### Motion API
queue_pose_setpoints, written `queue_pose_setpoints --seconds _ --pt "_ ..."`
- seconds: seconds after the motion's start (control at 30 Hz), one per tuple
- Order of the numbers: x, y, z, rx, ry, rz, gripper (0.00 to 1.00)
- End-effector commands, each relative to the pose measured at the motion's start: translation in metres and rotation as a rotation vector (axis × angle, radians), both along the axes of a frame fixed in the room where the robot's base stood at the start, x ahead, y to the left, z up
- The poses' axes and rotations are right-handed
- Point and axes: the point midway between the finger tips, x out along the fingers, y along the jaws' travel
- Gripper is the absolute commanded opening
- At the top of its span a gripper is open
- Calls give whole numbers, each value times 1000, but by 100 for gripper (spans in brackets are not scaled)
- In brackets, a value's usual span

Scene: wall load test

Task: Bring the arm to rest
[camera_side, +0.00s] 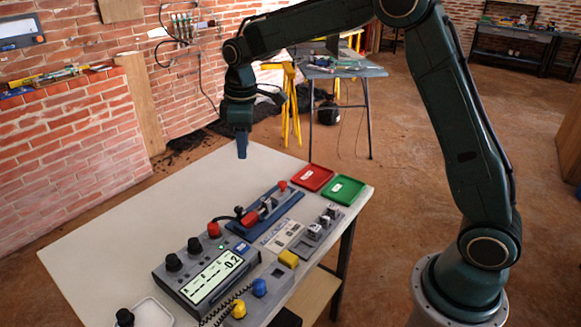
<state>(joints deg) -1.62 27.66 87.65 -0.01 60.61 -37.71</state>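My gripper (241,148) hangs pointing down over the back part of the pale work table (120,225). Its fingers look narrow and close together, seen nearly edge-on, so I cannot tell whether they are open or shut. No object shows at the fingertips. I cannot tell for sure how high they are above the table. My arm reaches in from the right, bent high above the table, and nothing touches it.
A brick wall (75,135) stands behind.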

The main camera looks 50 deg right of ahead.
Motion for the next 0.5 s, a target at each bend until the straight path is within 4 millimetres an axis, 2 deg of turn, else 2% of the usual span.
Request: queue_pose_setpoints --seconds 0.03,0.2,0.5 --pt "-9 -1 12 1 -16 -20 32" --pt "-40 -3 41 11 -58 -90 32" --pt "-99 -7 81 32 -133 -212 32"
